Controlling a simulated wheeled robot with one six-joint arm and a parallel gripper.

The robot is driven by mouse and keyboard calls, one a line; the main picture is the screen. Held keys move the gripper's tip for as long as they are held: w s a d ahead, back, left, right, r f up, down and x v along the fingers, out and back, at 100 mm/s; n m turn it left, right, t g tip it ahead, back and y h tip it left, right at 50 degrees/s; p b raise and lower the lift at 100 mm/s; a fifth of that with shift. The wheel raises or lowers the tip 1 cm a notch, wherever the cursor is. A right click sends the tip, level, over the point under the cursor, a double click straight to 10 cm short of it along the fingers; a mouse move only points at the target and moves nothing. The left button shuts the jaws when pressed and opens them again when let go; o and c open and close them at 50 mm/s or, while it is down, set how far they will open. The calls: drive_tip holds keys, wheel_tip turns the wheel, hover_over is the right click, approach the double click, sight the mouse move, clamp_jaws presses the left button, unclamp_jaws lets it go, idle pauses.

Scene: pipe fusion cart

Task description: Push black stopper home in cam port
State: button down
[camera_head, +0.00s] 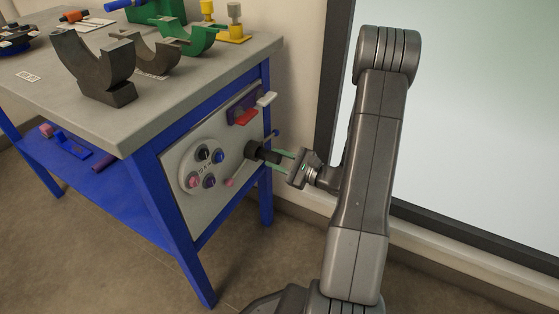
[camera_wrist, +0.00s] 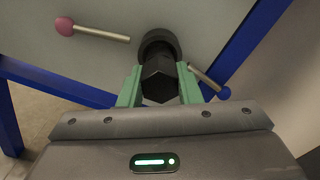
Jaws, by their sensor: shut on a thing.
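The black stopper (camera_wrist: 158,82) has a hexagonal end and sits between the green fingers of my gripper (camera_wrist: 160,92) in the wrist view. My gripper, which also shows in the head view (camera_head: 280,160), is shut on it. The stopper lines up with the dark round cam port (camera_wrist: 159,45) on the grey side panel. The port also shows in the head view (camera_head: 251,150). The stopper's far end is at or inside the port; its depth is hidden from both views.
A pink-knobbed lever (camera_wrist: 95,32) and a blue-knobbed lever (camera_wrist: 208,80) flank the port. A round plate with several coloured knobs (camera_head: 203,165) is left of it. Blue cart legs (camera_head: 178,225) stand close by.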

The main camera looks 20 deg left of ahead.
sight(269, 157)
drive_tip(key=shift+w+a, duration=0.1)
drive_tip(key=shift+a, duration=1.4)
drive_tip(key=c, duration=0.9)
unclamp_jaws()
drive_tip(key=shift+c, duration=0.2)
drive_tip(key=s+d+p, duration=0.1)
drive_tip(key=d+p, duration=0.1)
drive_tip(key=d, duration=1.2)
drive_tip(key=shift+p, duration=0.3)
drive_tip(key=shift+a, duration=0.1)
drive_tip(key=a+b, duration=0.1)
drive_tip(key=a, duration=0.3)
drive_tip(key=a+b, duration=0.1)
drive_tip(key=a, duration=0.4)
drive_tip(key=w+a+b, duration=0.1)
drive_tip(key=a, duration=0.3)
drive_tip(key=shift+a, duration=0.4)
drive_tip(key=shift+d, duration=0.35)
